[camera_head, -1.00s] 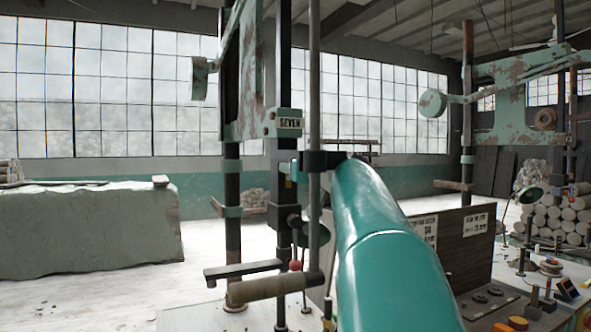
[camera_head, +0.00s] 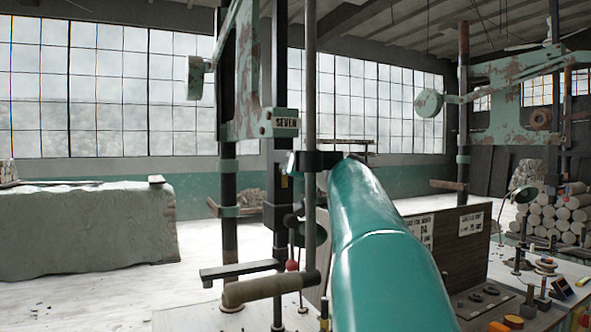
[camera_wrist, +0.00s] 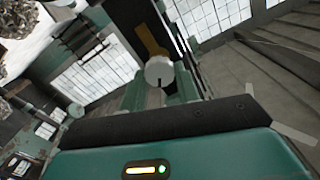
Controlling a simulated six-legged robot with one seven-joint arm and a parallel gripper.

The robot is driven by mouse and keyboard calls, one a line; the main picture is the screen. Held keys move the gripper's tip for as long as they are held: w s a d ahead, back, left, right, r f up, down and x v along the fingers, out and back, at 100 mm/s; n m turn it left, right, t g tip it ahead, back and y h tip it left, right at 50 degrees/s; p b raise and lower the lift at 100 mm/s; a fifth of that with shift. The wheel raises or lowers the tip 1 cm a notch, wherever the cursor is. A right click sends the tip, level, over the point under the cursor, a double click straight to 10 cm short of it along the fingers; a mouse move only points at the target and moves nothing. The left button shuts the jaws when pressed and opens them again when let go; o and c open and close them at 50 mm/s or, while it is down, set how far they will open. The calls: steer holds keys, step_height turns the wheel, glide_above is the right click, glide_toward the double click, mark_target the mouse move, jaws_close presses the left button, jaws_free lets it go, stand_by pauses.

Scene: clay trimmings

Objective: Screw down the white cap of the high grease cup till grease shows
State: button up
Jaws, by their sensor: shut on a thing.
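The white cap (camera_wrist: 159,71) is a small pale round disc with a dark mark at its lower edge. In the wrist view it sits between the two green fingers of my gripper (camera_wrist: 160,86), which is shut on it. A brown strip (camera_wrist: 150,40) lies just beyond the cap, against a dark upright. I see no grease, and the cup's body cannot be made out.
My green arm fills the middle foreground. A thin upright rod (camera_head: 311,90) stands close to my gripper. Below are a lever with a brown roller grip (camera_head: 268,289) and a red knob (camera_head: 291,266).

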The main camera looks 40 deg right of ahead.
steer(key=shift+d+f+m, duration=0.1)
steer(key=shift+m, duration=7.8)
steer(key=o, duration=1)
steer(key=v, duration=0.7)
steer(key=shift+s, duration=0.25)
